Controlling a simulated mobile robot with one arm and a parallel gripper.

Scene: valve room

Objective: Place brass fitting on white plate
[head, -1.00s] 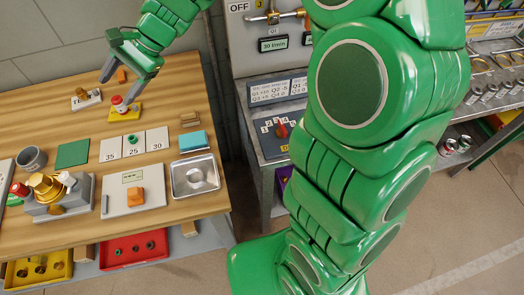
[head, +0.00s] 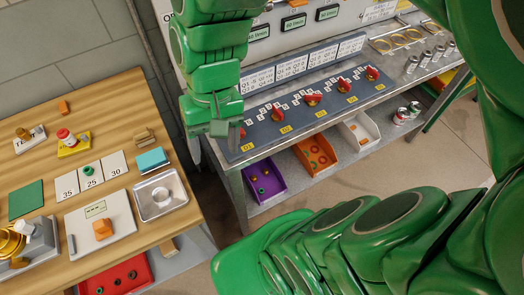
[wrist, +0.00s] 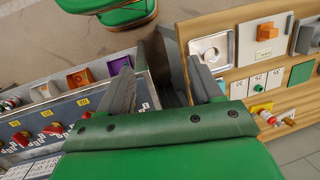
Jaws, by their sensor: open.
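A small brass piece (head: 23,133) is at a small white plate (head: 32,143) with dark lettering, at the far left of the wooden bench; whether it rests fully on it is hard to tell. A larger brass body (head: 8,243) sits on a grey block at the left picture edge, partly cut off. I cannot tell which is the named fitting. A pale plate (head: 118,228) with an orange cube (head: 103,229) lies nearer. My gripper (head: 215,145) is open and empty, above the gap between bench and metal counter. In the wrist view its fingers (wrist: 160,85) are apart with nothing between.
The metal counter (head: 262,148) carries several red knobs. Purple (head: 264,178), orange and white bins sit below it. On the bench are a metal tray (head: 160,196), numbered white tiles (head: 91,174), a blue block (head: 152,160) and a yellow plate (head: 74,149).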

